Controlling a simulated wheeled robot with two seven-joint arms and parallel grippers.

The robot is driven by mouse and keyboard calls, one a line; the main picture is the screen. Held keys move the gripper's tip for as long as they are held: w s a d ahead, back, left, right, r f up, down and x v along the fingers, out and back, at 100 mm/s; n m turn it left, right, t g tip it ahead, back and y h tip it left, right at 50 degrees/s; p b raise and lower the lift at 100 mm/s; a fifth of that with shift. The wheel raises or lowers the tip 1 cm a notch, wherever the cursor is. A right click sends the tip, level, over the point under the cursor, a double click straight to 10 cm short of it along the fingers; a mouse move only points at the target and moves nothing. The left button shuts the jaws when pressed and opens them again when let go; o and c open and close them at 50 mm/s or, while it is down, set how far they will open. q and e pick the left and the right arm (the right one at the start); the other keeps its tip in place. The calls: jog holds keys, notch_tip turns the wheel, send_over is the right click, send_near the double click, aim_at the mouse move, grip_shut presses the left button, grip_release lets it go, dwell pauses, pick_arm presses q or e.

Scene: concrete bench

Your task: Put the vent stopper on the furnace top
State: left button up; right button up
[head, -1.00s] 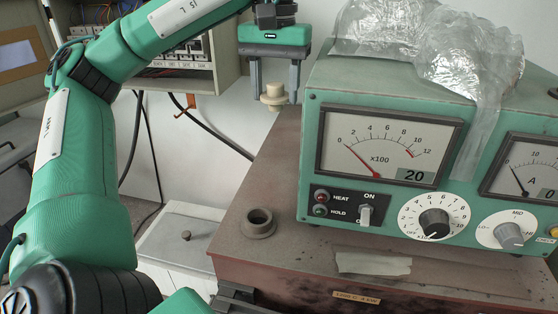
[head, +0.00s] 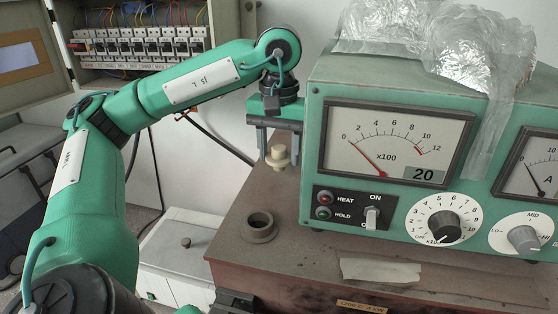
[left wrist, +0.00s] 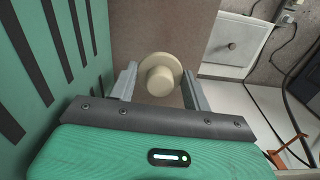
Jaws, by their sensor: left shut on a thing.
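The vent stopper (head: 279,157) is a small cream plug with a wide flange and a narrower knob. My left gripper (head: 277,154) is shut on it, with a finger on each side, over the back left part of the furnace top (head: 290,262). In the left wrist view the stopper (left wrist: 160,74) shows between the fingertips (left wrist: 160,82), above the brown surface. I cannot tell whether its underside touches the top. The round vent collar (head: 259,227) with a dark opening stands in front of the stopper, apart from it. My right gripper is out of view.
A green control box (head: 397,75) with dials stands on the furnace top, close right of my left gripper. Crumpled foil (head: 470,45) lies on it. A white unit (head: 180,250) stands lower left. The top around the collar is clear.

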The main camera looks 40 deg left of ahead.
aim_at(279, 162)
pick_arm(q)
notch_tip(279, 162, down, 2)
jog(key=shift+s+f+p, duration=0.1)
jog(key=shift+f+p, duration=0.05)
jog(key=shift+p, duration=0.25)
jog(key=shift+f, duration=0.35)
jog(key=shift+f, duration=0.1)
jog(key=shift+f, duration=0.1)
jog(key=o, duration=1)
